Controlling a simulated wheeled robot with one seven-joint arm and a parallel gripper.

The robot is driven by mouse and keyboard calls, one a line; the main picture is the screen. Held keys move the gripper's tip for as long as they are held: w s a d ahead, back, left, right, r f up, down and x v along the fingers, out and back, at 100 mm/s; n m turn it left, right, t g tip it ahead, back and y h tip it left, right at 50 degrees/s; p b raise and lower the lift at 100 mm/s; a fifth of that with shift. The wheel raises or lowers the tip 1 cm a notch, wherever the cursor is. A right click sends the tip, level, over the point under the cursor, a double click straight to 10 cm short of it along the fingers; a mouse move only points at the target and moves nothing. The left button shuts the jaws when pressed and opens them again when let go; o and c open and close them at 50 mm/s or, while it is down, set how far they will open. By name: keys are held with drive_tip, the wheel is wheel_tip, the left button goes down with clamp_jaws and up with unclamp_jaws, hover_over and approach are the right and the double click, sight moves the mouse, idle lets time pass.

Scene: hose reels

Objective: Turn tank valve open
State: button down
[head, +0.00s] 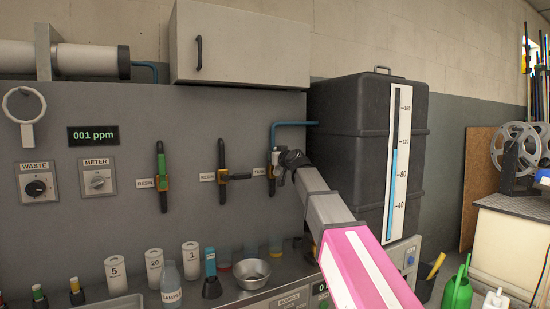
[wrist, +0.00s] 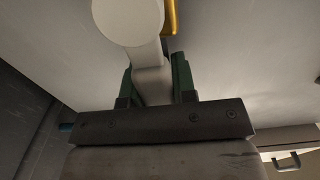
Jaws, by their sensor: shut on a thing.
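The tank valve (head: 270,186) is on the grey wall panel beside its "TANK" label, on a dark vertical pipe just left of the black tank (head: 345,150). My gripper (head: 279,167) is at this valve and covers part of it. In the wrist view, my gripper's green fingers (wrist: 154,85) are shut on a pale grey handle (wrist: 150,58) with a round end. An orange part of the valve (wrist: 171,14) shows behind it. The handle's exact angle is hard to tell in the head view.
Two similar valves, a left one (head: 161,176) and a middle one (head: 222,176), are on the panel to the left. A metal bowl (head: 251,274) and a sample bottle (head: 171,285) stand below. A cabinet (head: 240,45) hangs above. The tank gauge (head: 397,165) shows a blue column.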

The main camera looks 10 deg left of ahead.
drive_tip(key=c, duration=0.9)
unclamp_jaws()
drive_tip(key=shift+s, duration=0.1)
drive_tip(key=v, duration=1)
drive_tip(key=shift+s+d, duration=0.25)
